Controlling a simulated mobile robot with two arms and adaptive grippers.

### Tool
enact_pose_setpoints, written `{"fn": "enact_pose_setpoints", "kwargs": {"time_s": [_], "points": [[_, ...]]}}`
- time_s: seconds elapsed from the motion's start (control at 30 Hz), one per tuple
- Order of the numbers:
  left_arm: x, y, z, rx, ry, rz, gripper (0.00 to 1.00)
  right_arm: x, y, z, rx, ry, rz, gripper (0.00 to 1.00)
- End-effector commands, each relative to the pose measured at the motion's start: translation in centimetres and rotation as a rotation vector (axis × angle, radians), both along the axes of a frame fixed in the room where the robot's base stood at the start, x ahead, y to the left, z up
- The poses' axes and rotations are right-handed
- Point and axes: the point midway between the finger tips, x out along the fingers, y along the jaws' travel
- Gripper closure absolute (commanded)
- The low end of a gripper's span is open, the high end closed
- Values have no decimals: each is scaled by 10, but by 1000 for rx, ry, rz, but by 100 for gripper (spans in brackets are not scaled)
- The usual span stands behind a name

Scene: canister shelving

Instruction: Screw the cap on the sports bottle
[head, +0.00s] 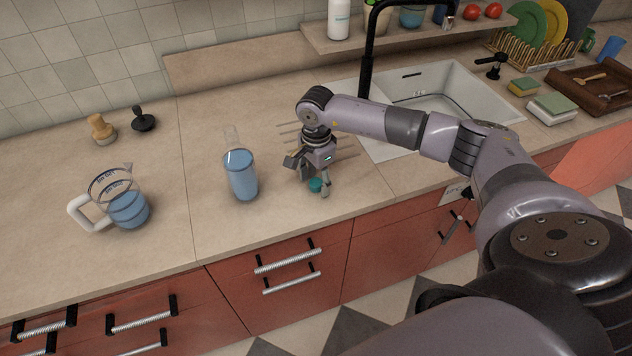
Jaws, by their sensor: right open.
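The sports bottle (242,175) stands upright on the counter, clear with blue liquid inside and an uncapped narrow neck. A small teal cap (316,185) sits on the counter to the right of the bottle. My right gripper (312,184) points down over the cap, its fingers open on either side of it. The fingers partly hide the cap, and I cannot tell whether they touch it. My left gripper is not in view.
A measuring jug (128,208) with blue liquid stands at the left. A wooden stamp-like tool (102,130) and a black one (143,119) stand behind it. The sink (440,95) and black faucet (367,60) lie right of my gripper. Counter between jug and bottle is clear.

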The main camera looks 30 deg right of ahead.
Motion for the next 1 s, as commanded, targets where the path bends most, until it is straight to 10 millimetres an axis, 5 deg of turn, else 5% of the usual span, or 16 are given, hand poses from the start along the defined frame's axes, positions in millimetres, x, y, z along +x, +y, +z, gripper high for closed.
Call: {"fn": "enact_pose_setpoints", "kwargs": {"time_s": [0.2,0.7,1.0], "points": [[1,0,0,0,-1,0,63,0,0,0,0,0,0,49],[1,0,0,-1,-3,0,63,0,0,0,0,0,0,81],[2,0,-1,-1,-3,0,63,0,0,2,0,-1,0,82]]}}
